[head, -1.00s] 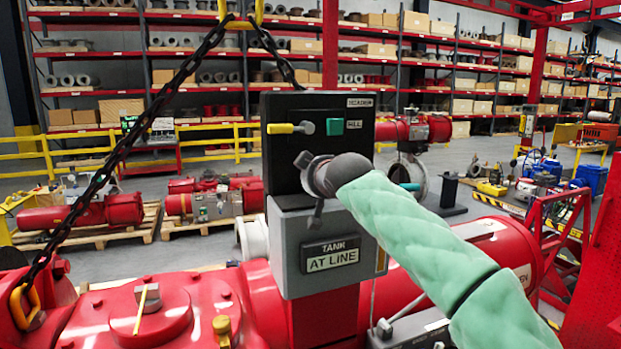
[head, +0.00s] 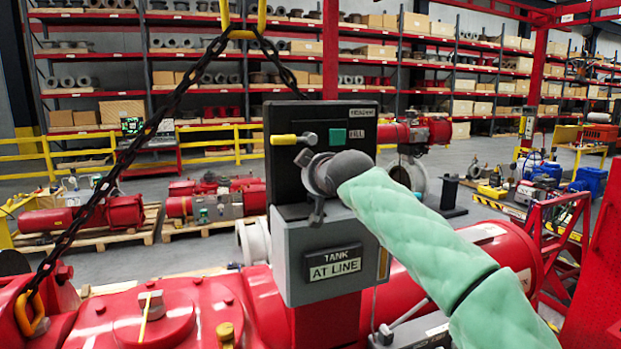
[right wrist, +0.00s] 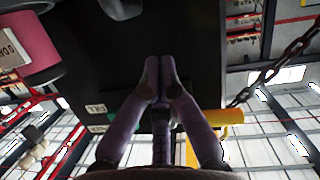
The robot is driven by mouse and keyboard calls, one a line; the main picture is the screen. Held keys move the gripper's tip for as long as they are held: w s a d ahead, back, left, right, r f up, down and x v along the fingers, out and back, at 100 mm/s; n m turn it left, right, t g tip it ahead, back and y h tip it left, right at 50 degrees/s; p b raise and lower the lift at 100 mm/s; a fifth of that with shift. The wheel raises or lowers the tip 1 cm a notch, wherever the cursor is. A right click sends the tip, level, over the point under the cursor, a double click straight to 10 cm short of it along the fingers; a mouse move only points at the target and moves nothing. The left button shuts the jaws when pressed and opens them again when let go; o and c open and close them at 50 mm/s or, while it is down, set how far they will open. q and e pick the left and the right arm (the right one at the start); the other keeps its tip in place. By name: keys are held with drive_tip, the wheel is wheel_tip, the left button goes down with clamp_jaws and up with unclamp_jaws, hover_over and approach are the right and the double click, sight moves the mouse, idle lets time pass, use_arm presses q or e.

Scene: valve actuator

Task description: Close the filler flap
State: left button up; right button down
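The black panel (head: 365,142) stands upright on the grey tank box (head: 290,262), with a green square (head: 337,136) marked FILL and a yellow-tipped lever (head: 285,140). The box's sign reads TANK AT LINE. I cannot make out the filler flap for certain. My right arm, in a green sleeve, comes in from the right; its dark wrist covers part of the panel and the box's top edge. In the right wrist view my right gripper (right wrist: 160,66) has its two fingertips together, over the dark panel. Nothing shows between them. My left gripper is out of view.
A black chain (head: 140,145) with yellow links hangs at the left, down to the red machine (head: 185,315) in front. A red cylinder (head: 490,250) lies behind my right arm. Shelves and yellow rails stand far back.

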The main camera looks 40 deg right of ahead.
drive_tip(key=r+b+v, duration=0.1)
drive_tip(key=v, duration=0.9)
